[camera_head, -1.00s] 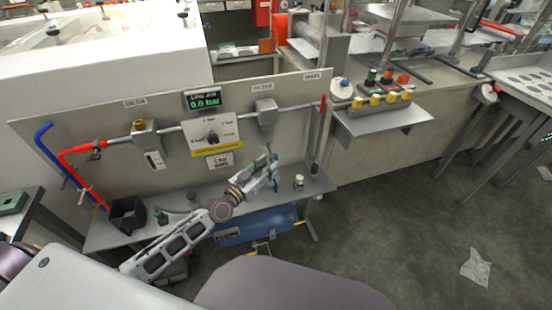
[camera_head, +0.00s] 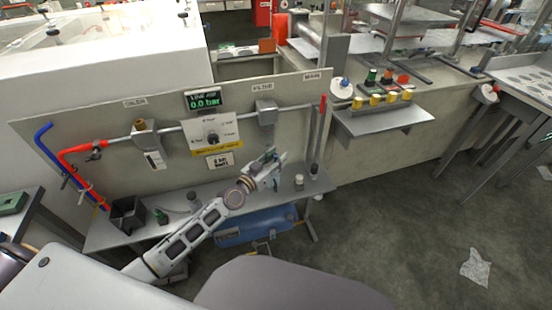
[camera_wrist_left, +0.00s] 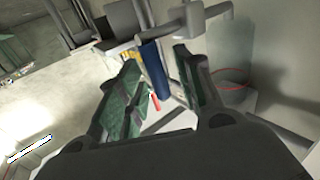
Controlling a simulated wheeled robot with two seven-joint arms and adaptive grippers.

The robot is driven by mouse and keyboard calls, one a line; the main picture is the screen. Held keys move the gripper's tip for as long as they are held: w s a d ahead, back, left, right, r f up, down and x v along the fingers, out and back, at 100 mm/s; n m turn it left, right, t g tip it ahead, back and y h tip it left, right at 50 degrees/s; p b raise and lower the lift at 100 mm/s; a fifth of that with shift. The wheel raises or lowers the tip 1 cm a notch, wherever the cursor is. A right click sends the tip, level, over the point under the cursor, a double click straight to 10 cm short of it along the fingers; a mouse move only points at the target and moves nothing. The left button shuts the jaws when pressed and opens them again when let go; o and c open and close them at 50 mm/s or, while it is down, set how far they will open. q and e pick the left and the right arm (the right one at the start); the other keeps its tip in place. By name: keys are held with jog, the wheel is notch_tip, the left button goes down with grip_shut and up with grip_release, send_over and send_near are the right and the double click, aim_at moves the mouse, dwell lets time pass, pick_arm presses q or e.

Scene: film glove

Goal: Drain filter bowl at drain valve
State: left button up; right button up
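The grey filter head (camera_head: 266,113) sits on the pipe under the FILTER label on the upright panel. My left gripper (camera_head: 273,164) is below the filter head, in front of the panel and above the shelf. In the left wrist view its two green-padded fingers (camera_wrist_left: 158,85) stand apart, with nothing visibly held. My right gripper is not in view.
The shelf (camera_head: 205,192) carries a black open box (camera_head: 127,213), a small green-topped item (camera_head: 161,216) and a small metal cylinder (camera_head: 299,182). The display (camera_head: 204,101) reads 0.0 bar. A red-handled upright pipe (camera_head: 320,125) stands right of the gripper. A blue tank (camera_head: 255,226) is under the shelf.

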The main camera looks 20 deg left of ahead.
pick_arm(q)
grip_shut()
dwell(0.4)
jog(key=shift+b, duration=0.3)
